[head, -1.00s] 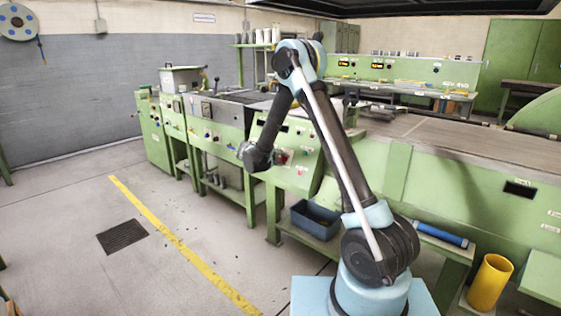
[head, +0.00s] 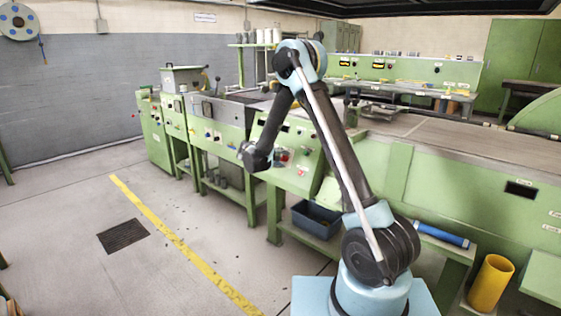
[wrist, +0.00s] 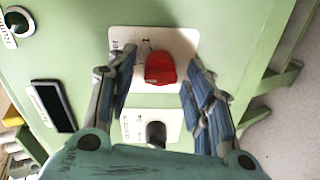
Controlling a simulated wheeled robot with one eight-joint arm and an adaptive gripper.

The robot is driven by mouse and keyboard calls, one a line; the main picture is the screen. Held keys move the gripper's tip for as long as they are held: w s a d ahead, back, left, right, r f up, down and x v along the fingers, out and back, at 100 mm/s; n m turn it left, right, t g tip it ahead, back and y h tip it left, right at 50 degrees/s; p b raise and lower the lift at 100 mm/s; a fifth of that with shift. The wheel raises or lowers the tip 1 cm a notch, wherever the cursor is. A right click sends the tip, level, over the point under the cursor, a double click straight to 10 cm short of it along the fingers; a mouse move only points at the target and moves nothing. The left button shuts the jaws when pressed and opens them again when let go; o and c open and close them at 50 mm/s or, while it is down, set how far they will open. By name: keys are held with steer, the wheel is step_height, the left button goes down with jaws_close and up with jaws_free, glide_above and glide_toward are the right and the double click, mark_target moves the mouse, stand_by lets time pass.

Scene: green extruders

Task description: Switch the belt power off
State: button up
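A red switch (wrist: 160,69) stands out from a white plate (wrist: 180,40) on the green panel in the wrist view. My gripper (wrist: 158,62) is open, with one finger on each side of the red switch. No clear contact with it shows. A second white plate (wrist: 130,127) with a dark grey switch (wrist: 156,134) lies just below, closer to my palm. The plate labels are too small to read, so I cannot tell which switch is the belt power. In the head view my gripper (head: 274,157) is at the sloped front of the green control panel (head: 308,150).
A black display (wrist: 52,106) and a round knob (wrist: 18,20) sit left of the switches in the wrist view. A blue bin (head: 315,220) is on the shelf below the panel. The floor left of the machine, around the yellow line (head: 180,243), is open.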

steer(key=v, duration=1.2)
steer(key=s+d+r+m+g+y, duration=0.1)
steer(key=s+d+r+g, duration=0.15)
steer(key=s+d, duration=0.45)
steer(key=s+d+r+m+g, duration=0.1)
steer(key=s+d+r, duration=0.2)
steer(key=d, duration=0.8)
steer(key=s+d+r+m+g+y, duration=0.1)
steer(key=s+d+r+m+g, duration=0.1)
steer(key=s+d, duration=0.5)
steer(key=s+d+f+m+g+y, duration=0.2)
steer(key=s+d, duration=0.7)
steer(key=s, duration=0.4)
steer(key=s+f+m+y, duration=0.2)
steer(key=s+f, duration=0.5)
steer(key=s, duration=0.7)
steer(key=shift+s+g+y, duration=0.4)
steer(key=shift+g+y, duration=0.05)
steer(key=shift+y, duration=0.45)
